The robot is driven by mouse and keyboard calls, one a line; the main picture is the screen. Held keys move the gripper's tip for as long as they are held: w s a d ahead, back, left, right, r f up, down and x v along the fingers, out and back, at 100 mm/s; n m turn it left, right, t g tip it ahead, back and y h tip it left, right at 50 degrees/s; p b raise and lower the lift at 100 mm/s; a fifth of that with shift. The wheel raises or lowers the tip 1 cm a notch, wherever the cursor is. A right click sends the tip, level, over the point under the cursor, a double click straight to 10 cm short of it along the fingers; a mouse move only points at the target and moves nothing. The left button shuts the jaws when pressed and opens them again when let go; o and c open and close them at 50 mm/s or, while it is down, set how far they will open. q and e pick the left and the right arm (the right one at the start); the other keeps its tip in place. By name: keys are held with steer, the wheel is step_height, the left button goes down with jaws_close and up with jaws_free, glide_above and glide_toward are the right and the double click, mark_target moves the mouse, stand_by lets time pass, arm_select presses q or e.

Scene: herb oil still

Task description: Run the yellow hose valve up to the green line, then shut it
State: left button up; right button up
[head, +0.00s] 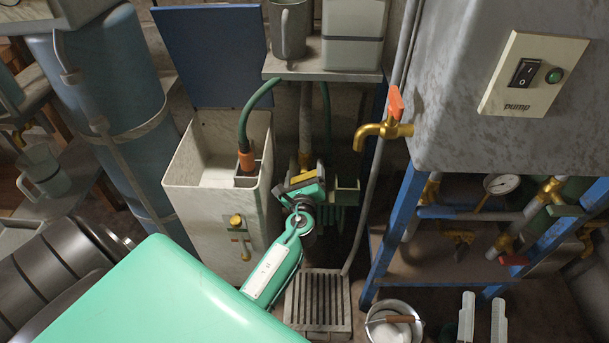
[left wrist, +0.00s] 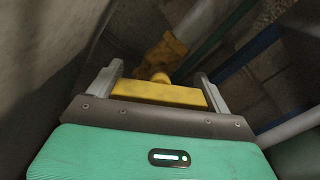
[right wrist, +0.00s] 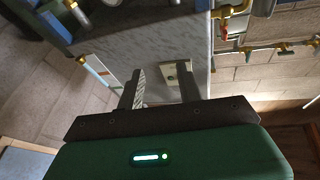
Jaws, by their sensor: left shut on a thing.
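The yellow hose valve handle (head: 303,178) is below the shelf in the head view, beside the white tank. In the left wrist view the yellow handle (left wrist: 160,93) lies crosswise between both fingers. My left gripper (head: 305,184) is shut on it; the valve body behind it is partly hidden. A green hose (head: 256,101) runs to an orange connector (head: 246,160) at the white tank (head: 188,180). No green line on the tank shows in the head view. In the right wrist view my right gripper (right wrist: 160,88) is open and empty; a pale panel with red and green marks (right wrist: 97,68) is beyond it.
A brass tap (head: 382,130) with an orange handle is right of the valve. The pump switch panel (head: 533,74) is on the grey cabinet. A metal bucket (head: 393,322) and a slatted floor grate (head: 319,302) are below. A blue cylinder (head: 112,90) stands left.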

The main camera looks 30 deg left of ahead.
arm_select(q)
steer(key=shift+n, duration=0.3)
arm_select(e)
steer(key=shift+d+r+t, duration=0.15)
steer(key=shift+r+t, duration=0.15)
steer(key=shift+r, duration=0.3)
arm_select(q)
steer(key=o, duration=0.9)
steer(key=v, duration=1.4)
arm_select(e)
steer(key=shift+s+a+f+g, duration=0.1)
steer(key=shift+a+f+g, duration=0.15)
steer(key=shift+f, duration=0.3)
steer(key=shift+a+f+g, duration=0.1)
steer(key=shift+f+g, duration=0.25)
steer(key=shift+f, duration=0.2)
arm_select(q)
steer(key=shift+f, duration=0.1)
stand_by(3.6)
